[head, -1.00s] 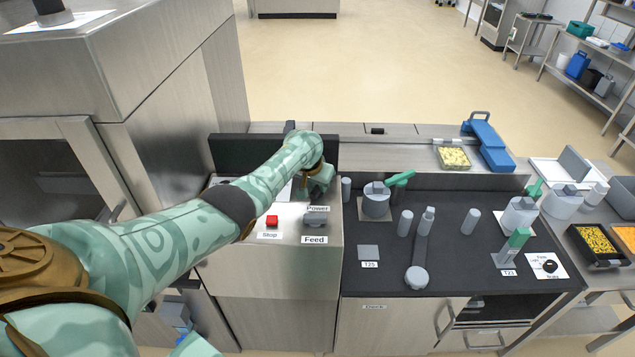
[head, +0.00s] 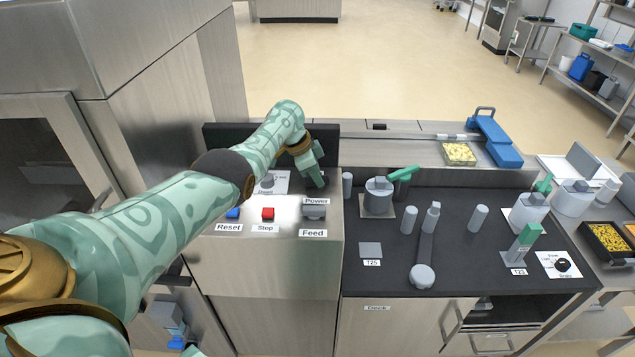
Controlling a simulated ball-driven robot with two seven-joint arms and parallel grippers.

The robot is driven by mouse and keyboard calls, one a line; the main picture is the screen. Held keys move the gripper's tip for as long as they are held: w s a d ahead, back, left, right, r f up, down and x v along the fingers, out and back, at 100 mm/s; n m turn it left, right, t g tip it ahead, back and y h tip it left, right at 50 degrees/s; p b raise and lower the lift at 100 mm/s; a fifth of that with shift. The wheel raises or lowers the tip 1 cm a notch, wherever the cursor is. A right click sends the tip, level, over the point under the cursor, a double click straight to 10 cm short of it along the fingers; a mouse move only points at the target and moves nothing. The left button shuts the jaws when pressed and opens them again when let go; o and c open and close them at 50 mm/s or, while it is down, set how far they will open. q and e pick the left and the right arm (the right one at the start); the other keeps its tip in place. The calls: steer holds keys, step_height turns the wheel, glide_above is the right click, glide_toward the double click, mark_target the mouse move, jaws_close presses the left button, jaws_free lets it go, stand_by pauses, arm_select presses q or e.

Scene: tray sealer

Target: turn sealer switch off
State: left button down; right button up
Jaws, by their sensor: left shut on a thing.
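The sealer's steel control panel (head: 270,265) is at the centre left in the head view. The Power label (head: 316,201) is near its right edge. My left gripper (head: 318,181) points down at the spot just above this label, its fingers shut on the power switch. The fingers hide the switch, so its position cannot be read. Below the label is a grey Feed control (head: 314,212). A red Stop button (head: 268,213) and a blue Reset button (head: 233,213) are to its left. My right gripper is out of view.
A grey knob on a white dial plate (head: 268,183) is partly behind my left arm. A dark counter (head: 385,270) to the right holds grey cylinders, a canister with a green handle (head: 379,196) and a T25 plate (head: 370,250). A blue-handled device (head: 494,142) stands behind.

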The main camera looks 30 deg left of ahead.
arm_select(q)
steer(key=shift+f+m+g+b, duration=0.2)
steer(key=shift+m+g+b, duration=0.2)
steer(key=shift+m+b, duration=0.6)
steer(key=shift+r, duration=0.1)
steer(key=shift+m, duration=0.3)
steer(key=c, duration=1.3)
jaws_free()
steer(key=shift+r, duration=0.1)
steer(key=p+v, duration=0.3)
steer(key=v, duration=0.2)
steer(key=p+v, duration=0.3)
steer(key=v, duration=0.2)
steer(key=p+v, duration=0.4)
steer(key=v, duration=0.2)
steer(key=shift+w+a, duration=0.1)
steer(key=shift+a, duration=0.35)
